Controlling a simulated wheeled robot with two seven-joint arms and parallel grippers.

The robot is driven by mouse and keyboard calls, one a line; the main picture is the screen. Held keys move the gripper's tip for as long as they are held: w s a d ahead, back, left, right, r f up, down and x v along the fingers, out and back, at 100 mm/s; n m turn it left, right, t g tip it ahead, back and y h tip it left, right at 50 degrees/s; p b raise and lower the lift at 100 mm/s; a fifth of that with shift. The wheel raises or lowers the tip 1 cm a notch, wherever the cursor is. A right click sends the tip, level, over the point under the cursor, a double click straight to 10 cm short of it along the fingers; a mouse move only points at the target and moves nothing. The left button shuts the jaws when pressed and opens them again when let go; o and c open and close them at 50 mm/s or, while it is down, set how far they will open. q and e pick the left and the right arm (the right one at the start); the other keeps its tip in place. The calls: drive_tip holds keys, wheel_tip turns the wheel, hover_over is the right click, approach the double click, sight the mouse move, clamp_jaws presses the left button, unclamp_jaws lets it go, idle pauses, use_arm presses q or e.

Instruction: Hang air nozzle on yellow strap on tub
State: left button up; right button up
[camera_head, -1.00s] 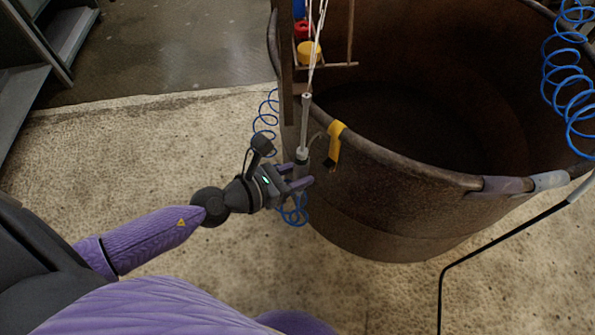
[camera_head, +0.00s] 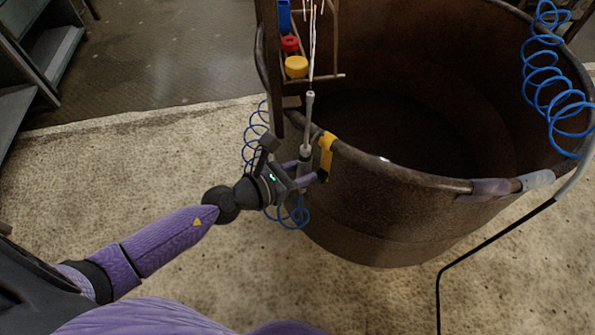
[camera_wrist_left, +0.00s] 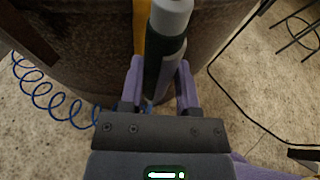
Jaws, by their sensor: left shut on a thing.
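The air nozzle (camera_head: 308,125) stands upright in my left gripper (camera_head: 306,178), which is shut on its lower body. Its grey and dark body (camera_wrist_left: 166,50) also shows between the purple fingers of the left gripper (camera_wrist_left: 160,85) in the left wrist view. The yellow strap (camera_head: 326,152) hangs over the rim of the rusty brown tub (camera_head: 385,205), just right of the nozzle. In the wrist view the strap (camera_wrist_left: 140,30) lies just behind and left of the nozzle. I cannot tell whether nozzle and strap touch. My right gripper is not in view.
A blue coiled hose (camera_head: 254,135) hangs at the tub's left side, and another blue coil (camera_head: 552,85) hangs at the right. A rack with red and yellow pieces (camera_head: 296,67) stands above the tub's left rim. A black bent rod (camera_head: 480,243) stands at right.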

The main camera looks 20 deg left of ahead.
use_arm(q)
drive_tip(key=shift+w+d, duration=0.1)
drive_tip(key=shift+w, duration=0.3)
drive_tip(key=w, duration=0.1)
drive_tip(key=w+d, duration=0.1)
drive_tip(key=w, duration=0.1)
idle(0.5)
wheel_tip(320, 180, down, 3)
drive_tip(key=shift+r+b, duration=0.2)
drive_tip(key=shift+b, duration=0.9)
